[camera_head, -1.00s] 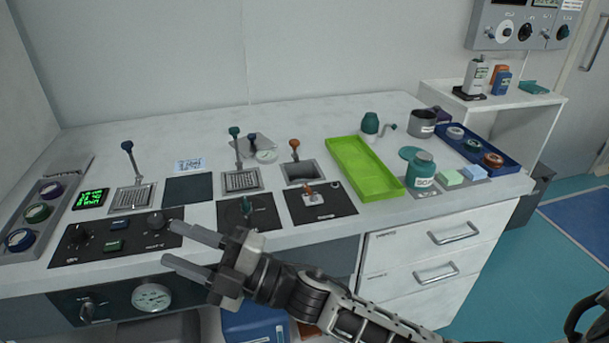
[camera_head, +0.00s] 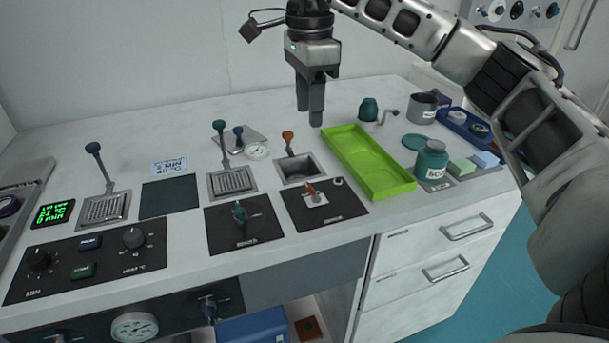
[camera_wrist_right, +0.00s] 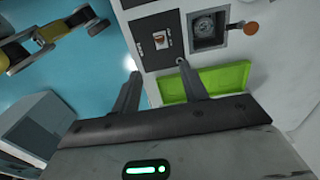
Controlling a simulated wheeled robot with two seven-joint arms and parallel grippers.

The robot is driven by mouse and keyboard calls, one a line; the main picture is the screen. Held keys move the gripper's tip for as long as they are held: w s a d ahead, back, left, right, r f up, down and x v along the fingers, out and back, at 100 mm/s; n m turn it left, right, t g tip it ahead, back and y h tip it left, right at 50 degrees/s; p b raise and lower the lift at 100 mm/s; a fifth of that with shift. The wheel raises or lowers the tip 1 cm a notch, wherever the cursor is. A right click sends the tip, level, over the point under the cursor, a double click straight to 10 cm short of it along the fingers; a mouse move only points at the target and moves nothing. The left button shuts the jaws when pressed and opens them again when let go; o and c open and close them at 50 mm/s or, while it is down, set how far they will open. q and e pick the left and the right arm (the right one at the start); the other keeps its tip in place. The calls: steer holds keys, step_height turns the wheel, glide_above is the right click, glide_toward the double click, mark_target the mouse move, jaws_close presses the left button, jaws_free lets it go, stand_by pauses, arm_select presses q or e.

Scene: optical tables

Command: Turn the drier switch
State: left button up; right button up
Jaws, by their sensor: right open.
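A black panel (camera_head: 330,212) carries an orange switch (camera_head: 311,188) on a light plate; its label is too small to read surely. A similar panel (camera_head: 221,232) to its left has a green switch (camera_head: 239,212). My right gripper (camera_head: 310,112) points down, open and empty, above the back part of the counter, behind the orange switch and apart from it. In the wrist view the orange switch (camera_wrist_right: 161,40) shows beyond the spread fingers (camera_wrist_right: 160,75). My left gripper is not in view.
A green tray (camera_head: 368,165) lies right of the panel. Levers stand close by, one orange-knobbed (camera_head: 288,138) at a square basin (camera_head: 300,170). A labelled green jar (camera_head: 431,161) stands at the right. A dial panel (camera_head: 85,262) lies at the left front.

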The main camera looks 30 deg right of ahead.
mark_target(308, 183)
step_height(308, 183, down, 15)
steer(key=shift+f, duration=0.15)
stand_by(0.4)
jaws_close()
